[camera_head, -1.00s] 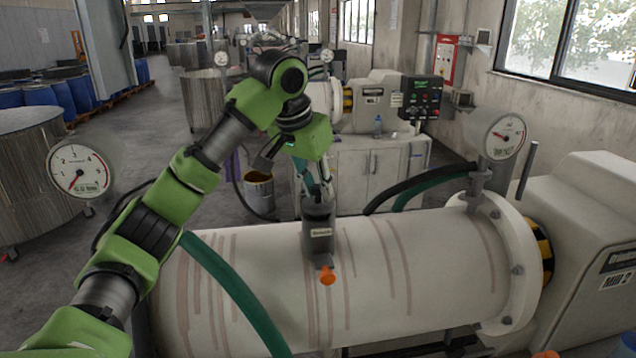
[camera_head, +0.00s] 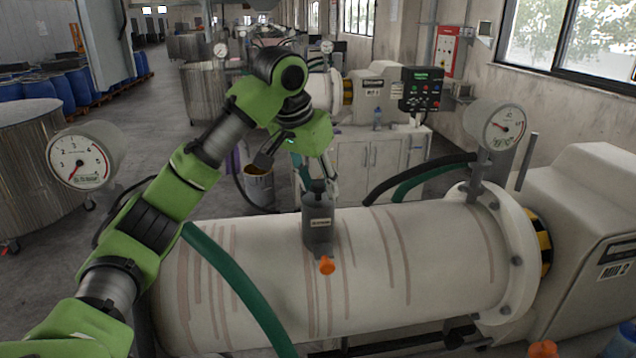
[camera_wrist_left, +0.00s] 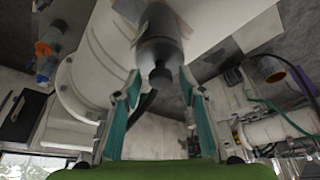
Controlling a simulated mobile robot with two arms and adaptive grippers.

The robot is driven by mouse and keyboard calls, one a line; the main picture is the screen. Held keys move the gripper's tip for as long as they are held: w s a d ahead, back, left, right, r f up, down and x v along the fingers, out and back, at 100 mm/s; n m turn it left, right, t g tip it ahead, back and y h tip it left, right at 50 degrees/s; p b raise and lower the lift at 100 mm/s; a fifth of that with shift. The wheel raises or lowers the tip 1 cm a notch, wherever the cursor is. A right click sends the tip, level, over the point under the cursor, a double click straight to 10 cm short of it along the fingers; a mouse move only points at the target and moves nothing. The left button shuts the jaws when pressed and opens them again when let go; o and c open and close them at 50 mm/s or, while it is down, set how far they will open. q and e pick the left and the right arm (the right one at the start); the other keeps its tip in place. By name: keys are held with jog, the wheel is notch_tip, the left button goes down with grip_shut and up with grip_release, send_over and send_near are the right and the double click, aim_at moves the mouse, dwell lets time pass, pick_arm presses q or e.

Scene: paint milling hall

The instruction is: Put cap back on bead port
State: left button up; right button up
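The bead port (camera_head: 318,232) is a dark grey upright cylinder with a small label, on top of the white mill drum (camera_head: 430,265). A narrower dark knob or neck tops it; I cannot tell whether this is the cap. My left gripper (camera_head: 317,182) points down at the port's top. In the left wrist view, my left gripper (camera_wrist_left: 160,95) is open, its teal fingers apart on either side of the dark neck (camera_wrist_left: 161,76), with visible gaps. No separate cap is clear to me. My right gripper is not in view.
An orange fitting (camera_head: 327,265) sticks out below the port. A green hose (camera_head: 235,290) crosses the drum at left. Gauges stand at left (camera_head: 80,160) and right (camera_head: 503,126). Orange (camera_head: 543,349) and blue (camera_head: 622,340) objects show at lower right.

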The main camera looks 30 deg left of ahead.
pick_arm(q)
jog(key=shift+r, duration=0.2)
jog(key=b+v, duration=0.1)
jog(key=v, duration=1.1)
jog(key=shift+r, duration=0.45)
jog(key=shift+w, duration=0.1)
